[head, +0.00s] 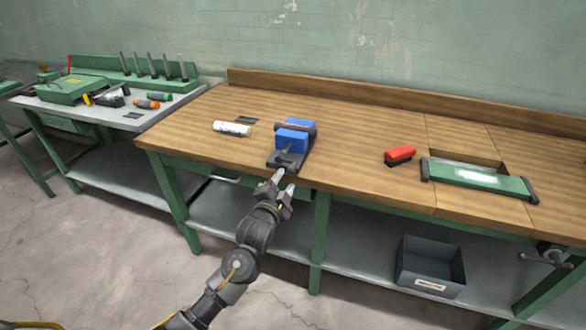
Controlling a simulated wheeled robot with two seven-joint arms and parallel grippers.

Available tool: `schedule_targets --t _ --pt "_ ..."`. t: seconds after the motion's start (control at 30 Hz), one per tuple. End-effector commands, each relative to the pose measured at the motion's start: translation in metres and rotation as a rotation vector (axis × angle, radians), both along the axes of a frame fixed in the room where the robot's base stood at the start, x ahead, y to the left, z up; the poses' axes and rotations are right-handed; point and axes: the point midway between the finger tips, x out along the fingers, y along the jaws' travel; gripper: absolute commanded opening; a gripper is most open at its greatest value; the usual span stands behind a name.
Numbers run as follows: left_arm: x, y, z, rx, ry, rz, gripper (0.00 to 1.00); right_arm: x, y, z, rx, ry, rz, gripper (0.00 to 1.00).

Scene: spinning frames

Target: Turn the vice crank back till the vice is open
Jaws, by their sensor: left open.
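A vice (292,141) with blue jaw blocks and a dark base stands near the front edge of the wooden workbench (350,130). My left gripper (284,181) is open just in front of the vice, at the bench edge. Its fingers point toward the vice's front end. The crank is not clear there; the fingers partly cover that area, and I cannot tell whether they touch it. The gap between the jaws is too small to judge. My right gripper is not in view.
A white cylinder (231,128) lies left of the vice. A red-topped brush (400,155) and a green panel (478,178) lie to the right. A dark screw with a handle (545,257) juts from the bench's right front. A grey bin (431,266) stands on the lower shelf.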

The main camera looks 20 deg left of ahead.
Motion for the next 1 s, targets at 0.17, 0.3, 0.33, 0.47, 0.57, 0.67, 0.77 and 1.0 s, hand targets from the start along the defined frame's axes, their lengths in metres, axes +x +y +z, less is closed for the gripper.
schedule_targets --t 0.17,0.3,0.33,0.47,0.57,0.67,0.77,1.0 --pt "0.036 -0.002 0.002 0.001 0.0 0.001 0.43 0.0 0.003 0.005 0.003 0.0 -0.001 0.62" --pt "0.056 -0.004 0.001 0.001 0.001 -0.001 0.43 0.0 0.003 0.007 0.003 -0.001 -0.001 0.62" --pt "0.06 -0.004 0.001 0.001 0.0 0.0 0.43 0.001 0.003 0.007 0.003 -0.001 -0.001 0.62" --pt "0.07 -0.004 0.0 0.0 0.001 0.001 0.43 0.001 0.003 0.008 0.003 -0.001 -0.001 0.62" --pt "0.073 -0.004 0.0 0.0 0.0 0.0 0.43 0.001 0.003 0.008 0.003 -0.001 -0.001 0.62" --pt "0.074 -0.004 -0.001 0.0 0.001 -0.001 0.43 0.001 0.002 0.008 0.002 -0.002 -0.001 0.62" --pt "0.073 -0.004 0.0 0.0 0.001 -0.001 0.43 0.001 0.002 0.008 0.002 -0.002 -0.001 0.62" --pt "0.073 -0.005 -0.001 0.0 0.001 -0.001 0.18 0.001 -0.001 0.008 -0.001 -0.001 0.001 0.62"
